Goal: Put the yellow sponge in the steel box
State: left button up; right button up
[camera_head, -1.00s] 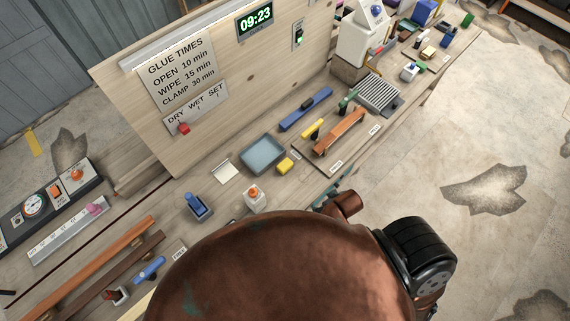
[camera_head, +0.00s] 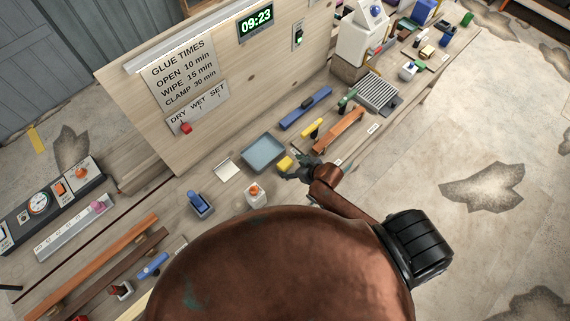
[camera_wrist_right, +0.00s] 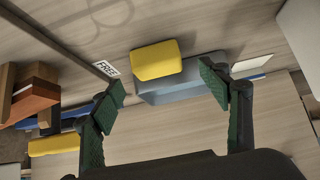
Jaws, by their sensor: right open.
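The yellow sponge (camera_head: 286,163) lies on the bench beside the front right corner of the open blue-grey steel box (camera_head: 262,153). The box looks empty inside. My right gripper (camera_head: 296,173) is just in front of the sponge, low over the bench. In the right wrist view the yellow sponge (camera_wrist_right: 156,60) lies beyond and between the open green-padded fingertips (camera_wrist_right: 163,92), apart from them. The steel box (camera_wrist_right: 180,92) shows partly behind the sponge there. My left gripper is not seen.
A white bottle with an orange cap (camera_head: 255,193) and a blue object (camera_head: 200,204) stand left of my right gripper.

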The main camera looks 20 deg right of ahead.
aim_at(284, 162)
jog(key=x, duration=0.3)
jog(key=p+x, duration=0.1)
jog(key=x, duration=0.1)
jog(key=shift+w+r, duration=0.25)
jog(key=shift+w, duration=0.1)
jog(key=shift+w+f, duration=0.2)
jog(key=shift+f, duration=0.15)
jog(key=shift+c, duration=0.7)
jog(key=c, duration=0.9)
jog(key=shift+r, duration=0.1)
